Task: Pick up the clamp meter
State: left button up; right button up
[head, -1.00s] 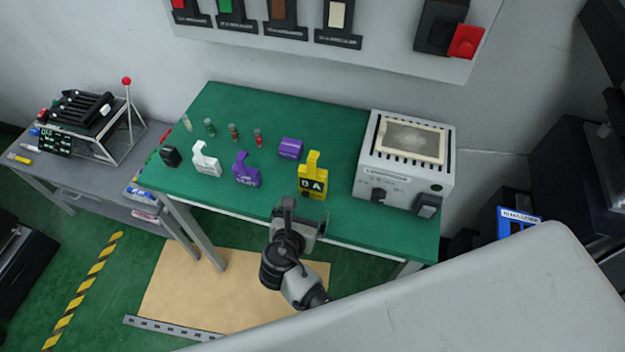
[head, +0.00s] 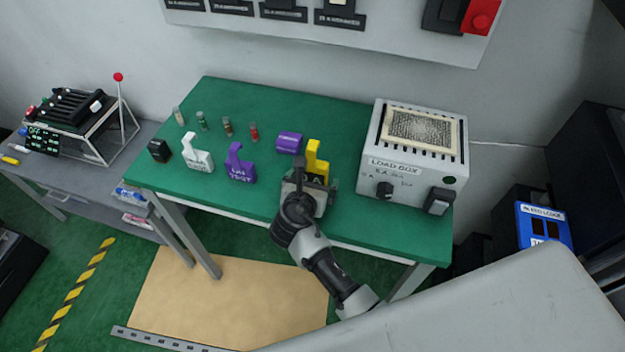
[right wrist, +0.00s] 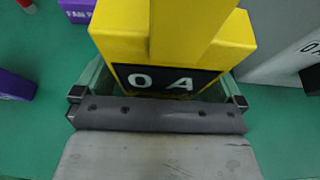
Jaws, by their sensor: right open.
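The clamp meter is the yellow device (head: 318,150) with a hook-shaped top, upright near the front edge of the green table. In the right wrist view the open fingers (right wrist: 160,88) are on the left and right sides of the meter's lower body. Whether they touch it cannot be told. My left gripper is not in view.
A load box (head: 400,185) stands close on the right.

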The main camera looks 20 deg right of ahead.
jog(key=shift+s, duration=0.1)
jog(key=shift+c, duration=0.8)
jog(key=c, duration=0.9)
